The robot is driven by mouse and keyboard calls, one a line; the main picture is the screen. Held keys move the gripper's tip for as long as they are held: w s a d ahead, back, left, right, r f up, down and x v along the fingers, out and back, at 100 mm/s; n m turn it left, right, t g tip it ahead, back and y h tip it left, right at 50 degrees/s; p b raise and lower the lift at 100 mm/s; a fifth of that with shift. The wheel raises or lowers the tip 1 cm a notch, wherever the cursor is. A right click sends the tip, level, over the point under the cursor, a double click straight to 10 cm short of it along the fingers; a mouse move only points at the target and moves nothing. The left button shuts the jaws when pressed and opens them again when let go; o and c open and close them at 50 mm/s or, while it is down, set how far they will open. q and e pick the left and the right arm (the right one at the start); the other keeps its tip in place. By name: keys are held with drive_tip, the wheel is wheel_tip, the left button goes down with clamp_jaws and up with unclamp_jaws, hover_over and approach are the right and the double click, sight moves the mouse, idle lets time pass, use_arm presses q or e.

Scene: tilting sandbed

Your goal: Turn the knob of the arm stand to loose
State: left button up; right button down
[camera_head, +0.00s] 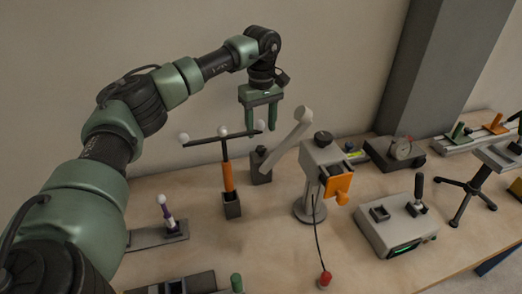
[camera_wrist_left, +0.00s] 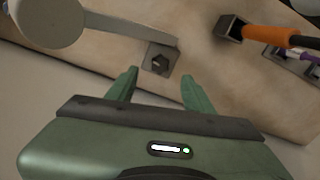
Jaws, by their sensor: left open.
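The arm stand is a small dark grey block (camera_head: 261,169) near the back wall, with a light grey arm (camera_head: 285,144) slanting up to the right to a round end. A dark knob (camera_head: 260,150) sits on the block. In the left wrist view the block carries the same dark knob (camera_wrist_left: 160,63), and the arm (camera_wrist_left: 130,30) runs off to the left. My left gripper (camera_head: 261,124) points down above the block, open and empty. In the left wrist view its fingers (camera_wrist_left: 159,78) are apart, on either side of the knob's line, not visibly touching it. My right gripper is out of view.
An orange-handled T-bar with white balls (camera_head: 228,178) stands close left of the block. A grey post with an orange flap (camera_head: 339,186) stands to the right. A grey box with a lever (camera_head: 395,226) is farther right. The wall is close behind.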

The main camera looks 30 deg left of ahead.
sight(261, 148)
use_arm(q)
wheel_tip(261, 148, down, 7)
drive_tip(key=shift+r+p, duration=0.1)
drive_tip(key=shift+p, duration=0.45)
clamp_jaws()
